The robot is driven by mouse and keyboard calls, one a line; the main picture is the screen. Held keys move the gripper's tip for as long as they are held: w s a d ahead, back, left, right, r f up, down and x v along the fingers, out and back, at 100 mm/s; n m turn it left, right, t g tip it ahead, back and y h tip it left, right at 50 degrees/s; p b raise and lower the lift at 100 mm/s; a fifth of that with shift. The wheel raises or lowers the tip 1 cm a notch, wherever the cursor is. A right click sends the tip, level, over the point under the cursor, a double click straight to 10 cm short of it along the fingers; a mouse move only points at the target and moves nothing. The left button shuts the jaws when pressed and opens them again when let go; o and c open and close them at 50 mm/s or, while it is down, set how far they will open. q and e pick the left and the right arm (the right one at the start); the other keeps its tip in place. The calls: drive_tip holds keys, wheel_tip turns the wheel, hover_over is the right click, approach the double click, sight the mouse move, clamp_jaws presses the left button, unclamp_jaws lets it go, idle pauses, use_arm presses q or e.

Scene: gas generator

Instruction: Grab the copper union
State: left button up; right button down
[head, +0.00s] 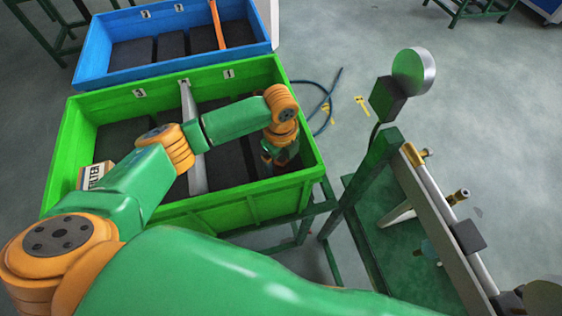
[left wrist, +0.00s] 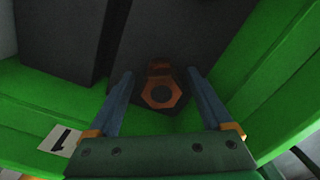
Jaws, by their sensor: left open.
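The copper union (left wrist: 160,92) shows in the left wrist view as an orange-brown hexagonal fitting with a dark hole. It rests on dark grey padding near a corner of the green bin (head: 255,195). My left gripper (left wrist: 158,88) is open, its two blue-grey fingers on either side of the union, with a gap visible on each side. In the head view my left gripper (head: 280,155) reaches down into the right part of the green bin, and the union is hidden there behind the arm. My right gripper is not in view.
A blue bin (head: 172,75) with an orange bar stands behind the green one. A grey divider (head: 190,120) splits the green bin, and a small box (head: 95,175) lies at its left. A green stand with pipe fittings (head: 440,190) is at the right.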

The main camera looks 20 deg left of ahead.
use_arm(q)
clamp_jaws()
